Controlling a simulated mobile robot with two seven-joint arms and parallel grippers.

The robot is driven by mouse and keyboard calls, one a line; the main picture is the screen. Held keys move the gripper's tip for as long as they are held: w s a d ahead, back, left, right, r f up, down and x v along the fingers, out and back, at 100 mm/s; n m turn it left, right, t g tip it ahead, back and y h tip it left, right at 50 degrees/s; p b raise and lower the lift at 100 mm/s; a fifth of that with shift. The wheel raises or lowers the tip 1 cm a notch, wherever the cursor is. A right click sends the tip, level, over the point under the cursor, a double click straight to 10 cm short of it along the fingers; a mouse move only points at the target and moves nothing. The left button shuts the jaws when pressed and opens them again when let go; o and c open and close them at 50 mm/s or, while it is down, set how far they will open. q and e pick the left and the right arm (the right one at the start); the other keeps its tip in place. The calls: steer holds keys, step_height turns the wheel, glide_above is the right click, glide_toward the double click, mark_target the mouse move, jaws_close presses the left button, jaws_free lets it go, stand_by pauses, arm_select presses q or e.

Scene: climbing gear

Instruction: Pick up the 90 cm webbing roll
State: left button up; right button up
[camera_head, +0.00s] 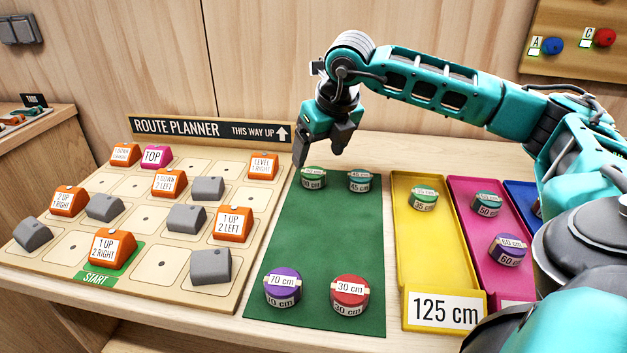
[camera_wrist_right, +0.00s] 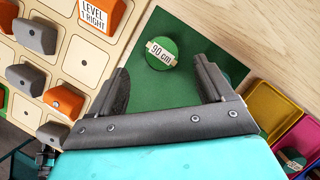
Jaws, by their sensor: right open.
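The 90 cm webbing roll (camera_head: 313,177) is a green roll with a pale label band, at the back left of the green mat (camera_head: 325,240). In the right wrist view the same roll (camera_wrist_right: 161,54) shows its "90 cm" label, ahead of and between the fingers. My right gripper (camera_head: 322,158) is above the roll in the head view, apart from it. In the wrist view the right gripper (camera_wrist_right: 162,85) is open with nothing between its fingers. My left gripper is not in view.
A teal roll (camera_head: 359,180) sits close right of the green roll. A purple 70 cm roll (camera_head: 283,287) and a red 30 cm roll (camera_head: 349,291) lie at the mat's front. The route planner board (camera_head: 160,265) is left; yellow (camera_head: 415,265) and pink (camera_head: 492,278) trays are right.

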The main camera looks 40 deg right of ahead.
mark_target(314, 172)
steer(key=b+x, duration=0.1)
steer(key=x, duration=0.5)
steer(key=shift+s+d, duration=0.1)
steer(key=shift+s, duration=0.05)
steer(key=c, duration=1.1)
